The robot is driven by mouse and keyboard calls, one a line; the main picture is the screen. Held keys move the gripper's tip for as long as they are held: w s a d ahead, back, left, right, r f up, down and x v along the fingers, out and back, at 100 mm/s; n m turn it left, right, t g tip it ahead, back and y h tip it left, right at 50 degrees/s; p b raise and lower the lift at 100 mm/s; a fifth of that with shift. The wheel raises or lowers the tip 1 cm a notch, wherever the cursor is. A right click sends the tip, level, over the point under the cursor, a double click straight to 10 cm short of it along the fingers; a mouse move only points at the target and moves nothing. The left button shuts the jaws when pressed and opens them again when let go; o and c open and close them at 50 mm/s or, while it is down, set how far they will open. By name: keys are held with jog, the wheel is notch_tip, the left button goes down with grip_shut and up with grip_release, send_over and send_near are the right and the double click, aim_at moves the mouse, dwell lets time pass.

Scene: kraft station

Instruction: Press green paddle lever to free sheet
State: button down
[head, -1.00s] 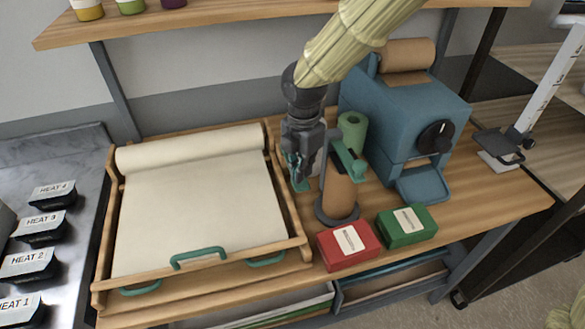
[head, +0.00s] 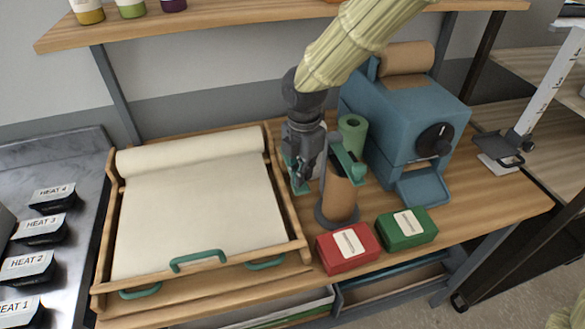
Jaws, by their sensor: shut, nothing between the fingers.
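A green paddle-like piece (head: 347,163) sits at the top of an upright stand that holds a brown kraft roll (head: 341,198). Another green piece (head: 301,189) shows low on the left of that stand, partly behind my gripper. My gripper (head: 306,184) points down just left of the green paddle and the roll. Its fingers are shut with nothing between them. They look close to the green parts, but I cannot tell whether they touch. A pale sheet (head: 195,215) lies in a wooden tray with green handles, its far end rolled.
A blue machine (head: 405,130) with a black knob and a green roll (head: 351,132) stand behind on the right. A red box (head: 347,247) and a green box (head: 407,228) lie in front. A wooden shelf (head: 230,12) runs above. Heater controls (head: 40,228) are at left.

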aim_at(301, 192)
jog(key=shift+f+b, duration=1.1)
jog(key=shift+f, duration=2.4)
jog(key=shift+r, duration=0.1)
jog(key=shift+r+p, duration=5.2)
jog(key=shift+r, duration=0.3)
jog(key=shift+f, duration=0.1)
